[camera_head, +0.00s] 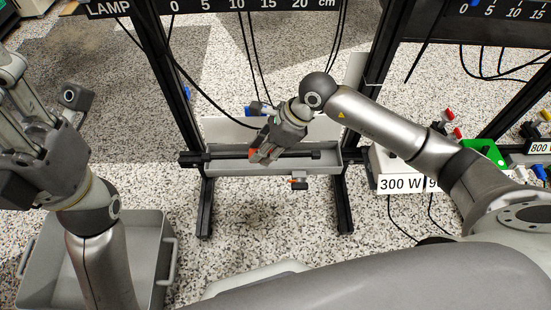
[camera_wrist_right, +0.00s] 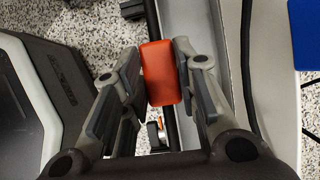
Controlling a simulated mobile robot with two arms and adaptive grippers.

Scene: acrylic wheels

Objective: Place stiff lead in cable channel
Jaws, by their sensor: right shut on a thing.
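My right gripper (camera_head: 262,154) is over the long grey channel (camera_head: 220,170) in the head view. It is shut on an orange block (camera_wrist_right: 161,72), which sits between its fingers in the right wrist view (camera_wrist_right: 160,85). A straight dark bar (camera_head: 300,155) runs along the channel. I cannot tell whether the block is part of the stiff lead or joined to this bar. My left gripper (camera_head: 42,95) is at the left edge of the head view, fingers apart, with nothing seen between them.
Black stand legs (camera_head: 205,207) flank the channel. A small orange-and-dark fitting (camera_head: 298,181) is at its front edge. Black cables (camera_head: 252,60) hang behind. A grey bin (camera_head: 150,240) stands at the lower left, and a "300 W" box (camera_head: 400,184) at the right.

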